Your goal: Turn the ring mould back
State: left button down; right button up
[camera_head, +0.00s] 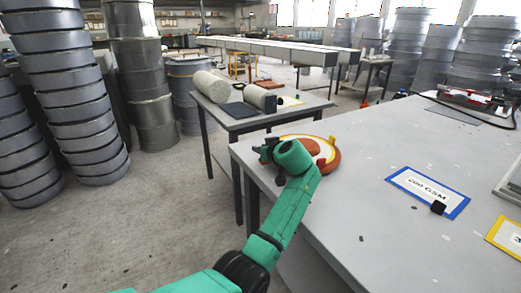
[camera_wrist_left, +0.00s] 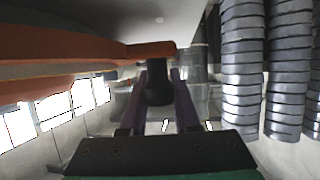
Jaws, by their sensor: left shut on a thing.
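The orange-red ring mould (camera_head: 331,159) lies near the far left corner of the big grey table, by a white round area with a yellow edge (camera_head: 303,138). My left wrist covers part of it. My left gripper (camera_head: 264,152) is at the mould's left side, by the table edge. In the left wrist view, the mould's orange rim (camera_wrist_left: 80,52) fills the upper left. A black knob-like handle (camera_wrist_left: 158,88) at the rim's end stands between the two fingers of the left gripper (camera_wrist_left: 160,98), which are shut on it. My right gripper is out of view.
A smaller table (camera_head: 235,122) with rolls stands behind. Stacked grey drums (camera_head: 75,100) stand left.

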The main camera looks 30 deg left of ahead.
pick_arm(q)
jog(key=shift+s+d+n+g+y+b, duration=0.5)
jog(key=shift+s+d+n+g+b, duration=0.2)
jog(key=shift+d+n+g, duration=0.2)
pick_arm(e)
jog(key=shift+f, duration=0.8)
pick_arm(q)
jog(key=c, duration=0.6)
grip_release()
jog(key=shift+c, duration=0.2)
jog(key=v, duration=1.4)
jog(key=shift+d+r+b, duration=0.25)
jog(key=shift+b, duration=0.1)
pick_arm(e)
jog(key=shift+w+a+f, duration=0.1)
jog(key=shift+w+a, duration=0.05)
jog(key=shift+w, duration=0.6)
pick_arm(q)
jog(key=shift+s, duration=0.15)
